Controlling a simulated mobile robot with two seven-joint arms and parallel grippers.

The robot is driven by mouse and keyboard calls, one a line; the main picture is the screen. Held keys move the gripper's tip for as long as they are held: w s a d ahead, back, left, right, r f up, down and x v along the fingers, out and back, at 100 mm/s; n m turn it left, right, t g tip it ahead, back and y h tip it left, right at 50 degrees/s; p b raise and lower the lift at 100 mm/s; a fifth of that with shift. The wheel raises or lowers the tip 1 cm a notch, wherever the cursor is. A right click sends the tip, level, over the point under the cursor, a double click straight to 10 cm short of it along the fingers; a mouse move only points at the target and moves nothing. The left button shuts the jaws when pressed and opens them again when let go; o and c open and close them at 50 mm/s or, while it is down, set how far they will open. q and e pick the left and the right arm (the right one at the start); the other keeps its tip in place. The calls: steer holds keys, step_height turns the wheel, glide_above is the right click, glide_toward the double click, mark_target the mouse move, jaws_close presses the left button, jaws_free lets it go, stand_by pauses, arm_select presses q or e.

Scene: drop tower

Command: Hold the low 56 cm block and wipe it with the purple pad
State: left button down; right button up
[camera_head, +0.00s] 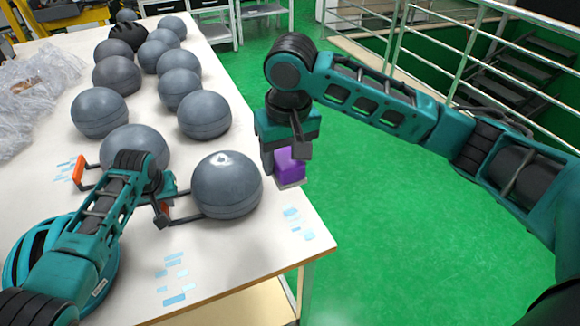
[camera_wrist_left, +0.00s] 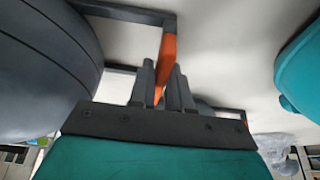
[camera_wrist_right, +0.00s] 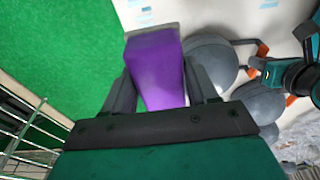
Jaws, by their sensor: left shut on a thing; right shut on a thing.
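The front right grey ball-shaped block (camera_head: 227,185) stands near the table's right edge; a dark bracket with an orange grip joins its left side. No size label is readable on it. My left gripper (camera_head: 163,207) is shut on the orange grip, seen clearly in the left wrist view (camera_wrist_left: 167,62). The purple pad (camera_head: 289,164) has a grey underside. My right gripper (camera_head: 286,147) is shut on the pad and holds it upright, just right of the block. The pad (camera_wrist_right: 157,70) and the block (camera_wrist_right: 207,62) look apart; the exact gap cannot be told.
A second ball (camera_head: 134,151) with an orange grip (camera_head: 79,168) stands behind my left arm. Several more grey balls fill the white table (camera_head: 250,248) further back. Clear plastic wrap (camera_head: 38,85) lies at left. Pale blue patches mark the front tabletop. Green floor (camera_head: 400,240) lies right.

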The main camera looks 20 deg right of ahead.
steer(key=w+a, duration=0.5)
steer(key=w, duration=0.4)
steer(key=w+a, duration=0.4)
steer(key=w, duration=0.6)
steer(key=shift+s+f, duration=0.15)
steer(key=shift+f, duration=1.95)
steer(key=shift+s+f, duration=0.15)
steer(key=shift+s, duration=0.95)
steer(key=shift+s+a+f, duration=0.1)
steer(key=shift+s+f, duration=0.05)
steer(key=shift+s, duration=0.6)
steer(key=shift+s+a+f, duration=0.1)
steer(key=shift+s+f, duration=0.1)
steer(key=shift+s, duration=0.5)
steer(key=shift+s+a+f, duration=0.1)
steer(key=shift+s+f, duration=0.05)
steer(key=shift+s, duration=0.6)
